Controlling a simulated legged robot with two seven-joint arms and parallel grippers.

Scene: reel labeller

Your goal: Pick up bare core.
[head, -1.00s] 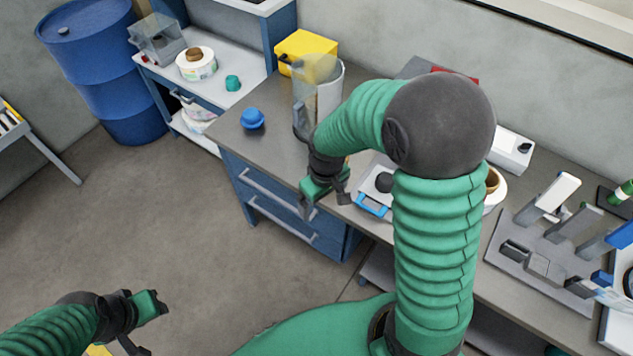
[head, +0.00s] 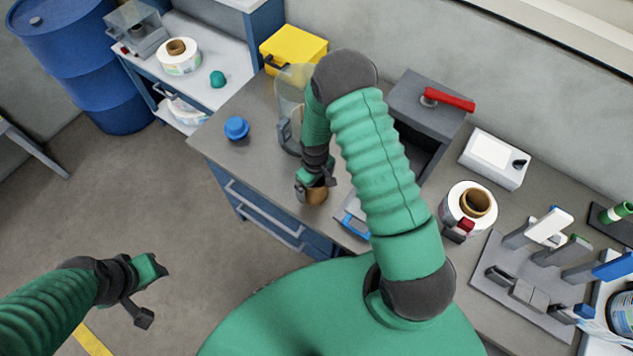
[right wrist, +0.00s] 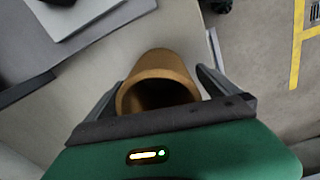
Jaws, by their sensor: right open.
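The bare core is a short brown cardboard tube (head: 316,194) near the front edge of the bench in the head view. In the right wrist view the core (right wrist: 160,78) stands between the two fingers, its open end facing the camera. My right gripper (head: 315,184) is right over the core and partly hides it. In the right wrist view my right gripper (right wrist: 160,90) is open, with a finger on each side of the core. My left gripper (head: 156,290) hangs over the floor at the lower left, empty, with its fingers apart.
A blue knob-like object (head: 236,128) lies to the left. A label reel (head: 450,200), a grey box with a red handle (head: 425,110) and a tool rack (head: 520,300) are to the right.

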